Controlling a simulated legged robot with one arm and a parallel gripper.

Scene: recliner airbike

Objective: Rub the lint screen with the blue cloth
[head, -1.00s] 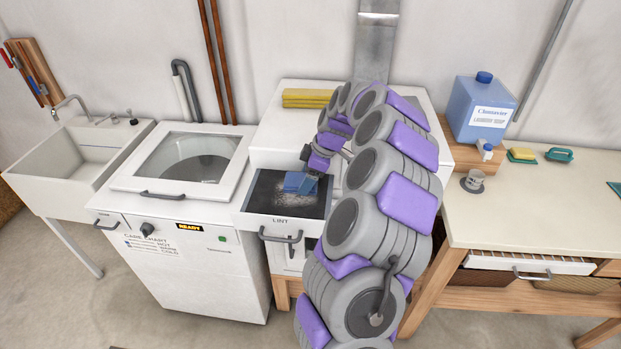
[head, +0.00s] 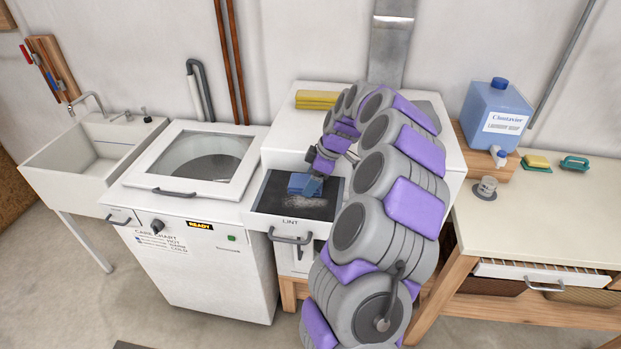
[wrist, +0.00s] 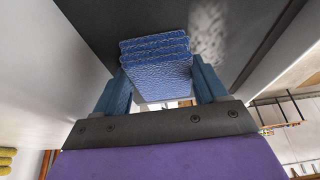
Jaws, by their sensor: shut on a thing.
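The lint screen (head: 272,196) is a dark panel in the open LINT drawer of the white dryer, with pale lint smeared over its middle and front. My gripper (head: 312,188) is over the screen, shut on the folded blue cloth (head: 299,183). In the wrist view my gripper (wrist: 162,85) has a blue finger on each side of the cloth (wrist: 160,75). The cloth lies against or just over the dark screen (wrist: 100,30); I cannot tell whether it touches. A grey lint patch shows beside the cloth in the wrist view. My arm hides the drawer's right side.
A white washer (head: 195,255) with a lid stands left of the dryer, and a sink (head: 75,165) beyond it. Folded yellow cloths (head: 316,98) lie on the dryer top.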

